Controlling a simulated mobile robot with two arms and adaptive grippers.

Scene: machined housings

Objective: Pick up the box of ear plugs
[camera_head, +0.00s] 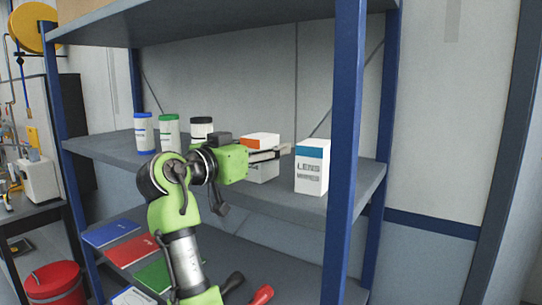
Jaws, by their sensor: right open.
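A white box with an orange top (262,141) stands on the middle shelf, partly hidden behind my right gripper. Its label cannot be read here, so I cannot confirm that it is the ear plugs. My right gripper (284,151) is open, with its pale fingers pointing right across the front of this box. I cannot tell whether they touch it. A white box with a blue top marked LENS WIPES (311,169) stands to the right, apart from the fingertips. My left gripper is not in view.
Bottles with blue (144,133), green (169,132) and black (202,130) caps stand left on the middle shelf (105,148). A blue rack post (343,150) rises at front right. Coloured booklets (132,251) lie on the lower shelf. A red bin (54,284) stands at lower left.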

